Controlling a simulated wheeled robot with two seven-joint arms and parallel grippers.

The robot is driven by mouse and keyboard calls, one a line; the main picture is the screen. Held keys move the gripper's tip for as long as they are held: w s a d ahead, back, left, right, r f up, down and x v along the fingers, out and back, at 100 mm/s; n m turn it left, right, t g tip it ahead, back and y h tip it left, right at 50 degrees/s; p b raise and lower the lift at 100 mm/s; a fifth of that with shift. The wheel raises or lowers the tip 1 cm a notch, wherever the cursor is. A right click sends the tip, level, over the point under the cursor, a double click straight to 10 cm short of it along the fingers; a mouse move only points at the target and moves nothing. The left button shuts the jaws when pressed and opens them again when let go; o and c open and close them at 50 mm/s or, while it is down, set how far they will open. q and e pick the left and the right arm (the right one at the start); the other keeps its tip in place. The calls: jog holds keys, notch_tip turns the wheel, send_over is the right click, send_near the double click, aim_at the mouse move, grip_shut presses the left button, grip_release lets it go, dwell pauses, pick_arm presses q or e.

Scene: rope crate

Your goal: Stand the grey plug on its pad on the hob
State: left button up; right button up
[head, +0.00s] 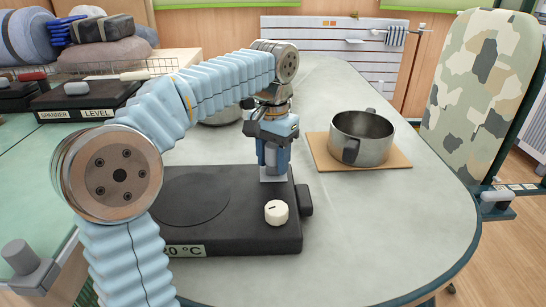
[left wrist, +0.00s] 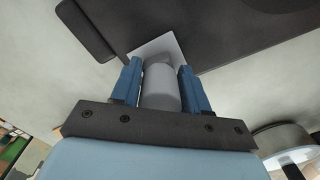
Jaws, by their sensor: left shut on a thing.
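The grey plug (left wrist: 161,88) is a short cylinder with a narrower end, held between the blue fingers of my left gripper (left wrist: 160,82). In the head view, my left gripper (head: 273,165) points down over the back right corner of the black hob (head: 240,238). The pale square pad (left wrist: 150,50) lies on the hob just beyond the plug's narrow end; a strip of the pad (head: 274,179) shows below the fingers in the head view. The fingers mostly hide the plug there. I cannot tell whether plug and pad touch. My right gripper is not in view.
A white knob (head: 276,212) stands on the hob in front of the gripper. A metal pot (head: 362,137) sits on a brown board (head: 320,150) to the right. Another metal vessel (head: 222,116) is partly hidden behind my arm. The table's right front is clear.

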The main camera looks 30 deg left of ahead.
pick_arm(q)
jog(key=shift+f, duration=0.3)
jog(key=o, duration=1.4)
jog(key=shift+c, duration=0.2)
jog(key=shift+r, duration=0.1)
notch_tip(320, 180, up, 14)
jog(key=p, duration=0.4)
jog(key=shift+f, duration=0.2)
